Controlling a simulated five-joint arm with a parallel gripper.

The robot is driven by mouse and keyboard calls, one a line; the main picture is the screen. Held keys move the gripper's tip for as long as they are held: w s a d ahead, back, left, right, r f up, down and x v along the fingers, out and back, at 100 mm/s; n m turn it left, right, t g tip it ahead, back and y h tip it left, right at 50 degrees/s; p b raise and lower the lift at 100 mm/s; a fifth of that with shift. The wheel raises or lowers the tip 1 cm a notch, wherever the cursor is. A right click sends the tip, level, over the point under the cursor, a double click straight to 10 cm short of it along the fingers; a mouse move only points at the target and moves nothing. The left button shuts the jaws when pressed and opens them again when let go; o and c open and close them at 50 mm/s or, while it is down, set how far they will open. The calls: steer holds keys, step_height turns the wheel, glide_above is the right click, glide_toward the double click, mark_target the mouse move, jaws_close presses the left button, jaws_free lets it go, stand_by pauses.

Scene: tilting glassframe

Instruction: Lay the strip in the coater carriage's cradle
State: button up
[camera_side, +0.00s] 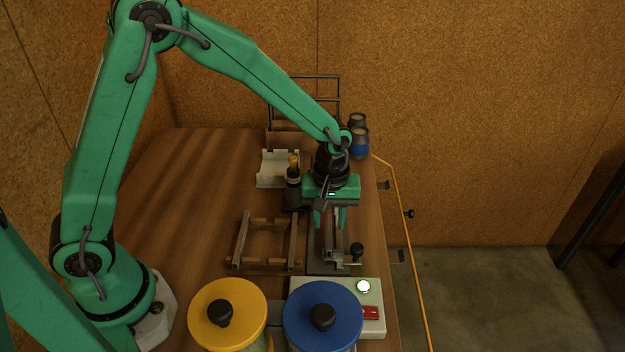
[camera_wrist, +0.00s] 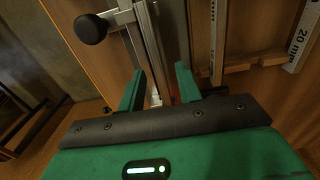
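My gripper (camera_side: 332,218) points down over the coater (camera_side: 328,266), a dark base with a metal rail. In the wrist view my gripper (camera_wrist: 158,84) has its two green fingers apart, with a silver bar of the coater (camera_wrist: 152,45) showing between and beyond them. A crossbar with a black knob (camera_side: 357,250) sits at the coater's near end; the knob (camera_wrist: 90,28) also shows at the wrist view's upper left. I cannot pick out a separate strip, and the carriage's cradle is not clear behind my fingers.
A wooden frame (camera_side: 267,222) stands left of the coater. A dark bottle (camera_side: 293,181) and a pale holder (camera_side: 275,170) are behind it. Yellow-lidded (camera_side: 240,296) and blue-lidded (camera_side: 340,300) jars and a button box (camera_side: 373,292) stand in front. The table's left is clear.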

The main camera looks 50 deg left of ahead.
mark_target(329, 222)
steer(key=shift+r, duration=0.1)
steer(key=shift+r, duration=3.8)
steer(key=s+a+r+m+t, duration=0.2)
steer(key=s+a+r+m, duration=0.2)
steer(key=s, duration=0.5)
steer(key=s+a+r+m+t, duration=0.3)
steer(key=s+a+r+m, duration=0.2)
steer(key=s+a+r, duration=0.2)
steer(key=s+r, duration=0.1)
steer(key=s, duration=0.1)
steer(key=shift+s+a+r+t, duration=0.15)
steer(key=shift+s+r+t, duration=0.15)
steer(key=shift+r, duration=0.05)
